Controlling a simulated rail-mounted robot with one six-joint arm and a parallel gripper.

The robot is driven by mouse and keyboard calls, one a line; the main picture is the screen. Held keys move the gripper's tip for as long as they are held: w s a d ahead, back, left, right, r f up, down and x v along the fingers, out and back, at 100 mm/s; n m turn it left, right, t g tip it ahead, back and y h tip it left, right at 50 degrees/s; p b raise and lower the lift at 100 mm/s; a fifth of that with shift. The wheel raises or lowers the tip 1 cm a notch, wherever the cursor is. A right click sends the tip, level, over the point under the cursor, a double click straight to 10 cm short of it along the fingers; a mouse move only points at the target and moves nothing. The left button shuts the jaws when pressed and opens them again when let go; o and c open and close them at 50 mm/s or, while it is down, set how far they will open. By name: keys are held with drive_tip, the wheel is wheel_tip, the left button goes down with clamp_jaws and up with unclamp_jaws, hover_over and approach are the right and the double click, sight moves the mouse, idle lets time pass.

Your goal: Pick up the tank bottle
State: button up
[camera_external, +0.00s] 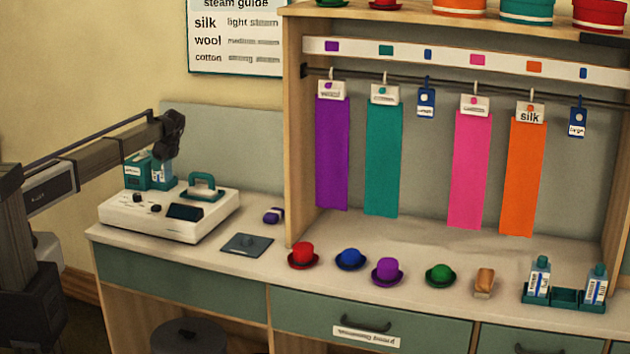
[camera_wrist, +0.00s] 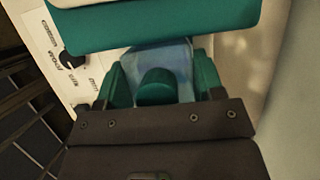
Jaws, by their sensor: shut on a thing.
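The tank bottle (camera_wrist: 172,54) is pale blue and see-through with a teal cap (camera_wrist: 157,86). In the wrist view it lies between the two teal fingers of my gripper (camera_wrist: 163,80), which is shut on it. In the external view my gripper (camera_external: 163,152) points down over the back left of the white steamer unit (camera_external: 190,222). The bottle (camera_external: 161,172) shows below it, partly hidden by the gripper. I cannot tell whether the bottle is still seated. A teal block (camera_external: 136,173) stands just left of it.
A teal handle (camera_external: 202,184) rises from the steamer unit, close to the right. A grey pad (camera_external: 247,245) lies in front. Small hats, a brush (camera_external: 484,283) and a teal rack (camera_external: 563,299) with two bottles line the counter. Coloured cloths hang from the rail.

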drive_tip(key=shift+c, duration=1.4)
wheel_tip(320, 180, up, 18)
drive_tip(key=p, duration=1.8)
